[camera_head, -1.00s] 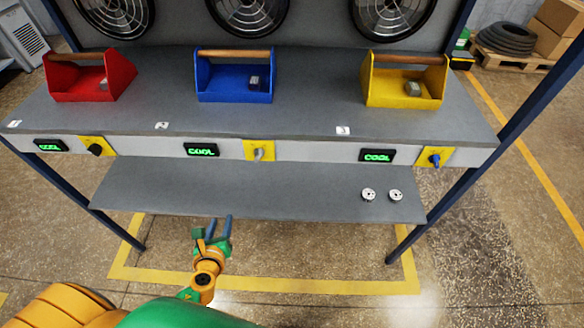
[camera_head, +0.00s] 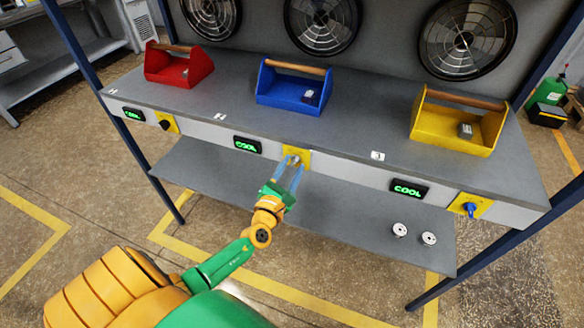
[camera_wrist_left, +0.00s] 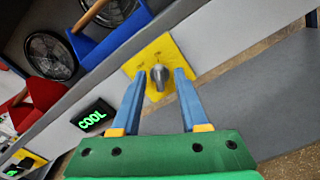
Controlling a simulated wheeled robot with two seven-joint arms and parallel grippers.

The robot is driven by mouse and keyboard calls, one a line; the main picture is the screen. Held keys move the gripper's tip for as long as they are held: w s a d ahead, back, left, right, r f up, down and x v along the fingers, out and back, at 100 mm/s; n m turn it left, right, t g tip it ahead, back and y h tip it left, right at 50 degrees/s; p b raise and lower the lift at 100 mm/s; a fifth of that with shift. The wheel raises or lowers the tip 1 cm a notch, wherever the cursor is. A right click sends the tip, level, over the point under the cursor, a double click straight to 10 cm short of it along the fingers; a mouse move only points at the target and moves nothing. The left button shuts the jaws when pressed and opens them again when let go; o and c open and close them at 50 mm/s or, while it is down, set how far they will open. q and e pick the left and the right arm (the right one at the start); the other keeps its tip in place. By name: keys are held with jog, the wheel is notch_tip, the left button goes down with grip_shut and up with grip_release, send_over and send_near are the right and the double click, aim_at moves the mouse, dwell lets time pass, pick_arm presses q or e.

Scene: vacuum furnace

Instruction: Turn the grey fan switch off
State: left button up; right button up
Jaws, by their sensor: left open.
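The grey fan switch (camera_wrist_left: 159,76) sits on a yellow plate (camera_wrist_left: 176,61) on the bench's front edge. In the head view the same yellow plate (camera_head: 304,152) is partly hidden by my gripper. My left gripper (camera_head: 293,163) is open in front of the switch. In the left wrist view the gripper (camera_wrist_left: 158,78) has its two blue fingers on either side of the grey knob, with gaps visible. I cannot tell if a finger touches it. My right gripper is not in view.
A black switch (camera_head: 165,124) is at the left and a blue switch (camera_head: 470,208) at the right. Green COOL displays (camera_head: 247,145) line the front. Red (camera_head: 178,70), blue (camera_head: 290,92) and yellow (camera_head: 450,125) toolboxes stand on top. Two small round parts (camera_head: 400,229) lie on the lower shelf.

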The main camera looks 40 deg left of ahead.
pick_arm(q)
jog(key=shift+a, duration=0.15)
grip_shut()
jog(key=shift+n, duration=0.4)
jog(key=shift+f+n+b, duration=0.1)
jog(key=shift+n+b, duration=0.45)
jog(key=shift+n, duration=0.05)
jog(key=n+b, duration=0.1)
jog(key=n, duration=0.2)
jog(key=shift+n, duration=0.3)
jog(key=n+b, duration=0.1)
jog(key=n, duration=0.2)
jog(key=shift+a+b, duration=0.1)
jog(key=shift+b, duration=0.3)
jog(key=shift+n+b, duration=0.4)
jog(key=shift+n, duration=1.3)
